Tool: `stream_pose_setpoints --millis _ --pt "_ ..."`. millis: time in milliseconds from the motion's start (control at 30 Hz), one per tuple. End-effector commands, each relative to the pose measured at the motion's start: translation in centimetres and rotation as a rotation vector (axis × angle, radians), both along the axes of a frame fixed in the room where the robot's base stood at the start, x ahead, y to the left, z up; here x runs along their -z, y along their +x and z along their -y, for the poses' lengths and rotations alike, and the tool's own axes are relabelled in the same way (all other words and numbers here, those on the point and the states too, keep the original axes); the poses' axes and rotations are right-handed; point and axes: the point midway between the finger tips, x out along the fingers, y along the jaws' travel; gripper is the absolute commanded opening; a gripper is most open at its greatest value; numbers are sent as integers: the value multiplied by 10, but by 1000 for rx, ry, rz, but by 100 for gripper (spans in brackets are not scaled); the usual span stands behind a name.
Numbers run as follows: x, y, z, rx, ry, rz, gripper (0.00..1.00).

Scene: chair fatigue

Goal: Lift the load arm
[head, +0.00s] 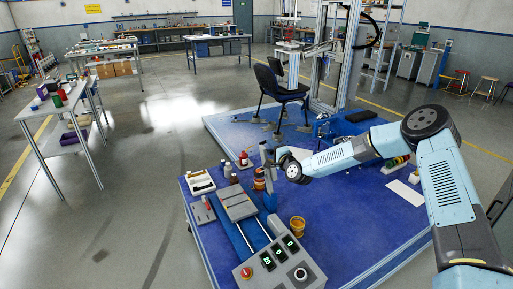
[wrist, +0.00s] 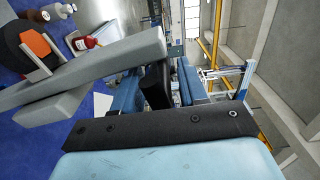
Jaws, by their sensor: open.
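A test frame of pale metal posts (head: 346,55) stands at the back of the blue platform. A dark chair (head: 277,88) stands beside it, under some rig parts. I cannot tell for sure which rig part is the load arm. My gripper (head: 268,161) is open, with grey fingers, above the front platform and well in front of the chair. Nothing shows held between the fingers. In the wrist view, large grey bars, apparently my fingers, cross the upper left and hide part of the scene.
A control box (head: 280,266) with green displays stands at the platform's front. A white sheet (head: 405,192) lies at right. Side tables stand at left, with open floor between.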

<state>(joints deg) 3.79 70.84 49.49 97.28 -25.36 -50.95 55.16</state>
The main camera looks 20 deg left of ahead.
Motion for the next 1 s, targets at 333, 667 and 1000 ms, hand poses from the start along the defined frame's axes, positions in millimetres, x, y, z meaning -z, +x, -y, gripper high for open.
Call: stream_pose_setpoints --millis 333,667,1000 --pt "1 -15 11 -4 0 -2 42" --pt "2 -58 58 -2 -1 -4 42" --pt "2 -91 93 -1 0 -1 42"
